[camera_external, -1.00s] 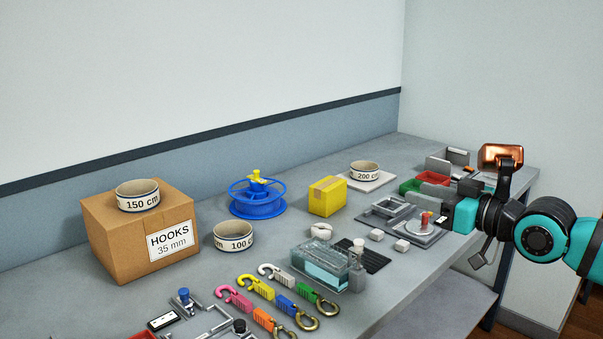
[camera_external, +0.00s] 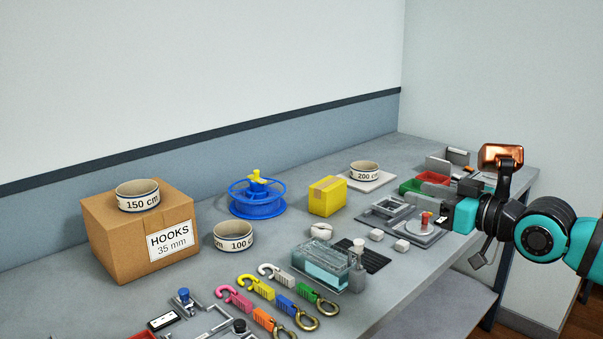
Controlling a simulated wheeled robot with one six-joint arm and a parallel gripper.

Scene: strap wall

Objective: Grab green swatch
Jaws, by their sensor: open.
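My gripper (camera_external: 446,213) is at the right end of the bench, pointing left, low over the bench beside a grey fixture. Its jaws are open, and I see nothing held between them. A small green piece (camera_external: 409,186) shows behind the grey fixture, to the left of and beyond my gripper. It is partly covered by grey parts, and I cannot tell whether it is a swatch or a tray. No other clear green swatch shows; the area behind my gripper and wrist is hidden.
The grey fixture (camera_external: 375,216) with a red-topped knob (camera_external: 426,217) stands close to my gripper. A yellow box (camera_external: 328,196), a blue reel (camera_external: 257,200) and a clear container (camera_external: 322,268) stand further left. Coloured hooks, one green (camera_external: 309,293), lie near the front edge.

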